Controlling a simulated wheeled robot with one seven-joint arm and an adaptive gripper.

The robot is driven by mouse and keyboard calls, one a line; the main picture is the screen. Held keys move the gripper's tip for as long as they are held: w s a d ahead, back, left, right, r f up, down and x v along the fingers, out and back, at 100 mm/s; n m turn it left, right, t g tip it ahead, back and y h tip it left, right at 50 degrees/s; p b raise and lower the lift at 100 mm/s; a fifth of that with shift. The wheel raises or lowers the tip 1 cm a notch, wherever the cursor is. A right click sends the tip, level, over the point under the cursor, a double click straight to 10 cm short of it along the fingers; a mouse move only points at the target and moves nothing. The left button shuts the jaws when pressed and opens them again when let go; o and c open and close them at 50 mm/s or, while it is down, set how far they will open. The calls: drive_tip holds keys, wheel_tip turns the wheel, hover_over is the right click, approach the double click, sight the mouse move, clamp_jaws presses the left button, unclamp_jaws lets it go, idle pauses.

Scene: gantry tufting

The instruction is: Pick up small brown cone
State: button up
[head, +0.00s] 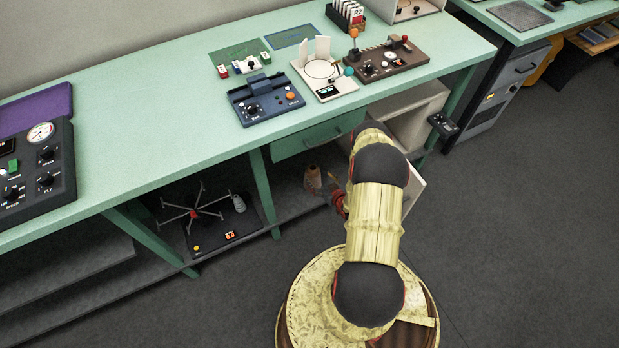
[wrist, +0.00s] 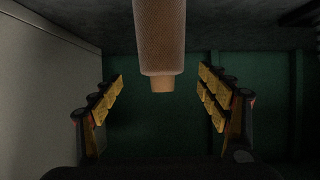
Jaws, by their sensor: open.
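A small brown cone (wrist: 161,42) with a narrow, lighter tip shows at the top middle of the wrist view. It lies between the lines of my two yellow-padded fingers, a little beyond their tips. My gripper (wrist: 161,82) is open and nothing is between its pads. In the head view the brown cone (head: 313,178) is on the dark lower shelf under the green bench, just left of my gripper (head: 325,190). The gripper is partly hidden there by my arm, and I cannot tell whether it touches the cone.
A pale cabinet wall (wrist: 45,70) stands close on the left in the wrist view. The green bench (head: 150,120) overhangs the shelf. A green drawer (head: 318,136) hangs above the cone.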

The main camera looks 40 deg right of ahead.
sight(315, 174)
drive_tip(key=b+x, duration=0.3)
drive_tip(key=x, duration=0.4)
drive_tip(key=shift+w+a+f+b, duration=0.1)
drive_tip(key=shift+w+f+b, duration=0.05)
drive_tip(key=shift+w+b, duration=0.25)
drive_tip(key=c, duration=0.3)
drive_tip(key=shift+s, duration=0.1)
drive_tip(key=c, duration=1.5)
drive_tip(key=shift+c, duration=0.4)
